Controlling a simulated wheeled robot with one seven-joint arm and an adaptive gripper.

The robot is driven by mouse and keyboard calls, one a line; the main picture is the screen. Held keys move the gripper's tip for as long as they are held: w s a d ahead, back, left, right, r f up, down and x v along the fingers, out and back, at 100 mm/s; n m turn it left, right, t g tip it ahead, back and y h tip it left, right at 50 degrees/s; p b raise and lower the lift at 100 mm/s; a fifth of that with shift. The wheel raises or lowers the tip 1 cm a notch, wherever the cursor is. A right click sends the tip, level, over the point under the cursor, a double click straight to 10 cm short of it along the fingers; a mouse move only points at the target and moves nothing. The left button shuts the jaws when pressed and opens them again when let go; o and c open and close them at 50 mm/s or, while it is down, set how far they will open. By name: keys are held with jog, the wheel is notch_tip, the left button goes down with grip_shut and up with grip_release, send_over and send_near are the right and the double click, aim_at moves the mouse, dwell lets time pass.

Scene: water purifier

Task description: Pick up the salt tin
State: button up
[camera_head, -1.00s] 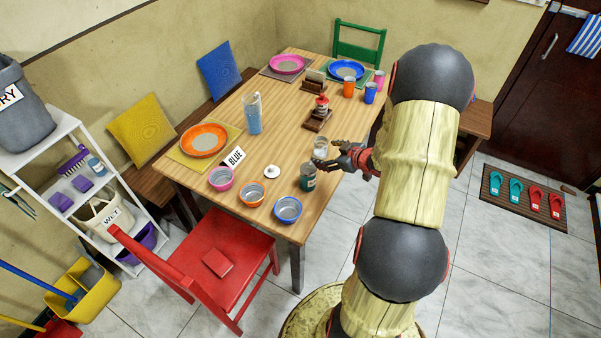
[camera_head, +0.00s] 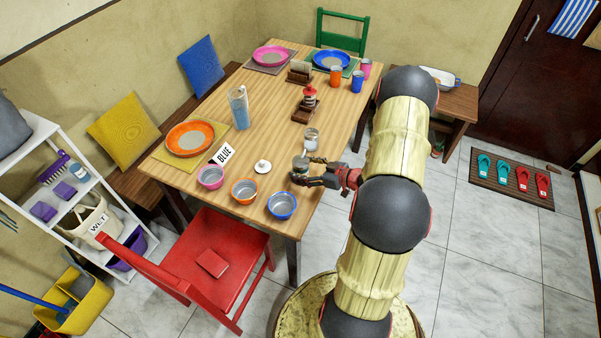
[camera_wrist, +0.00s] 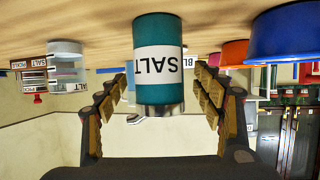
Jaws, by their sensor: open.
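The salt tin (camera_wrist: 158,60) is teal with a white SALT label and shows upside down in the wrist view. It stands on the wooden table (camera_head: 262,128) near the right edge, where its grey top (camera_head: 300,162) shows in the head view. My gripper (camera_wrist: 161,80) is open, with one finger on each side of the tin. A gap shows between the tin and each finger in the wrist view. In the head view my gripper (camera_head: 309,170) comes in from the right at table height and hides part of the tin.
A clear jar (camera_head: 311,140) stands just behind the tin; it also shows in the wrist view (camera_wrist: 66,72). A blue bowl (camera_head: 282,205), orange bowl (camera_head: 244,190) and pink bowl (camera_head: 210,177) are in front and to the left. A white lid (camera_head: 263,167) lies nearby.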

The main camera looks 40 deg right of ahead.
jog(key=shift+x, duration=0.8)
jog(key=shift+c, duration=0.3)
jog(key=c, duration=1.5)
jog(key=shift+r, duration=0.1)
